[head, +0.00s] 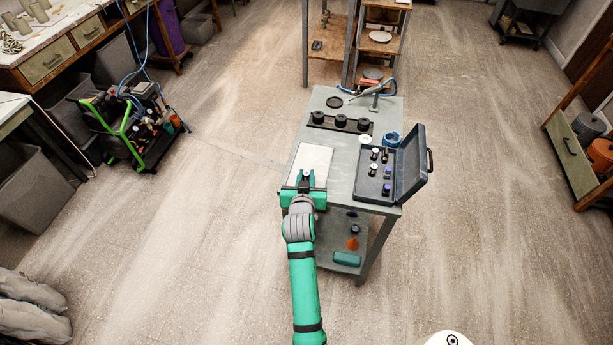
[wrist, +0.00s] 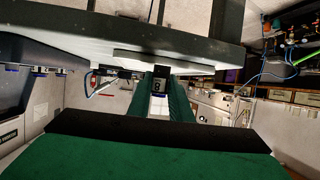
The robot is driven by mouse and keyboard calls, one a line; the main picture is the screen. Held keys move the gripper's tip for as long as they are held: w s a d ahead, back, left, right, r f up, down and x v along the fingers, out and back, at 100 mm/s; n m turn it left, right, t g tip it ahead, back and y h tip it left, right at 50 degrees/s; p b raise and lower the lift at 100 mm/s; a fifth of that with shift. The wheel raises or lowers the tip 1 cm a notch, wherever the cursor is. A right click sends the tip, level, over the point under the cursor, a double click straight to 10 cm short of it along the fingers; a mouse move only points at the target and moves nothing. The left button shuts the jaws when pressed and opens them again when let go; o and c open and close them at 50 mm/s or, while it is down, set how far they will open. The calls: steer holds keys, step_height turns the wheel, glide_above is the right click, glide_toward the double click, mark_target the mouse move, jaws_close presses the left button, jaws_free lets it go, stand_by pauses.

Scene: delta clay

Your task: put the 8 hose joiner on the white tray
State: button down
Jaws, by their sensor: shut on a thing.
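The white tray (head: 313,158) lies flat on the left front part of the grey cart top. It also shows as a pale slab in the wrist view (wrist: 190,66), where the picture looks upside down. My green gripper (head: 306,180) is over the tray's front end. In the wrist view its fingers (wrist: 158,100) are shut on the 8 hose joiner (wrist: 158,86), which has a black part marked 8 and a white part. The joiner's black end is close to the tray; I cannot tell whether they touch.
An open dark case (head: 376,188) with several small fittings stands right of the tray, its lid (head: 411,165) raised. Behind the tray is a black holder (head: 340,124) with round black pieces. A blue ring-shaped roll (head: 393,139) is near the case. Most of the tray looks clear.

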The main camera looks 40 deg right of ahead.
steer(key=shift+f, duration=0.1)
steer(key=c, duration=1.6)
jaws_free()
steer(key=shift+w, duration=0.1)
